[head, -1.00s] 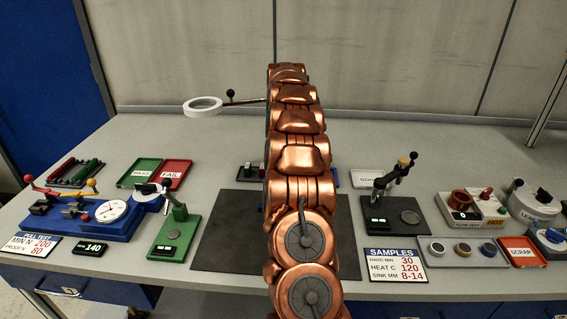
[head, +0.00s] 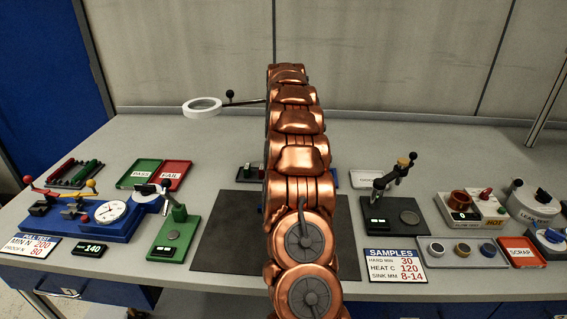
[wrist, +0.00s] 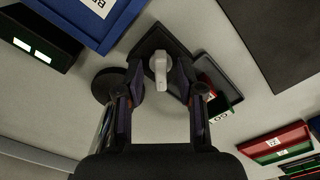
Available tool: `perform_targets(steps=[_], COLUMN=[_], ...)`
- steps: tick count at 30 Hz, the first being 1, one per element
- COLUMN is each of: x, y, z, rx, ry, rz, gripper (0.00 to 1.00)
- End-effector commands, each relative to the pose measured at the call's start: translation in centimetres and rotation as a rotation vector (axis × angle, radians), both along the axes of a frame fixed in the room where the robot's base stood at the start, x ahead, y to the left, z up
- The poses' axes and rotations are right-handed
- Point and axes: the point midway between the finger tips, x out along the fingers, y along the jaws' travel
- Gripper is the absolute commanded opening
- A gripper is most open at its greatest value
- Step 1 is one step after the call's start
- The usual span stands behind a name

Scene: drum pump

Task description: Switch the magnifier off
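The magnifier shows in the head view as a white ring lens (head: 203,107) on a thin arm with a black ball knob (head: 229,95). My own copper arm hides where the thin arm ends. In the wrist view my gripper (wrist: 160,80) is open, with its two dark fingers apart. A pale grey knob (wrist: 160,68) on a dark base (wrist: 158,43) shows between and just beyond the fingertips. I cannot tell whether the fingers touch it, or whether it belongs to the magnifier. The head view does not show my gripper.
In the wrist view a dark round disc (wrist: 108,86) lies left of the fingers and a small dark tray (wrist: 218,82) right of them. A blue-framed box (wrist: 85,22) is at upper left.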

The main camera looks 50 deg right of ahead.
Motion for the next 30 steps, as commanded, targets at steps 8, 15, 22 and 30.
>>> perform_targets(steps=[8,15,22,30], x=[0.1,0.1,0.0,0.0], y=[-0.1,-0.1,-0.1,-0.1], z=[2.4,5.3,6.8,7.4], rx=[-0.003,-0.002,-0.001,0.0], ry=[-0.005,-0.003,-0.001,0.0], rz=[0.0,-0.001,-0.001,0.0], gripper=[0.38,0.38,0.38,0.38])
